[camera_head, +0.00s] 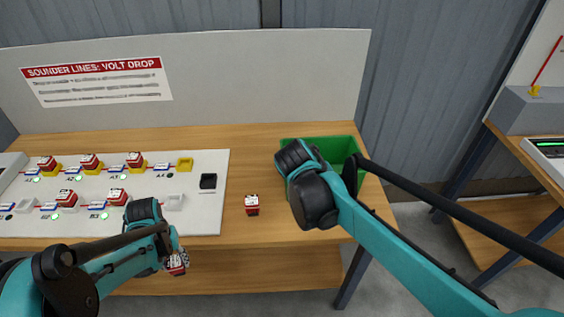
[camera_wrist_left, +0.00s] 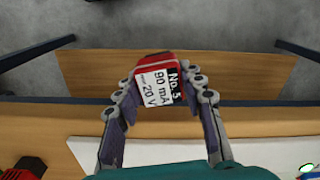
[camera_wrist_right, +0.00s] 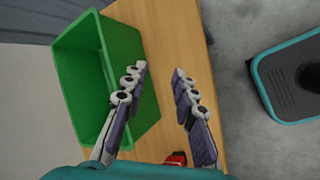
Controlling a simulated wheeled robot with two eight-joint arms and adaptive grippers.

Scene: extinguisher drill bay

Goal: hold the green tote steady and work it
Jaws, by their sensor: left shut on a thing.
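The green tote (camera_head: 338,148) stands at the right end of the wooden bench, partly hidden by my right arm. In the right wrist view the tote (camera_wrist_right: 85,85) looks empty. My right gripper (camera_wrist_right: 159,70) is open, one finger over the tote's side and the other over bare bench; I cannot tell whether it touches the wall. My left gripper (camera_wrist_left: 162,84) is shut on a red block (camera_wrist_left: 158,87) with a label reading No. 5, 90 mA, 20 V. In the head view this held block (camera_head: 177,264) is in front of the bench's front edge.
Another red and white block (camera_head: 252,204) sits on the bench between the white board (camera_head: 215,215) and the tote. The board carries several red-topped blocks, yellow and white holders and a black one (camera_head: 208,182). A second bench with a grey box (camera_head: 525,110) stands at the right.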

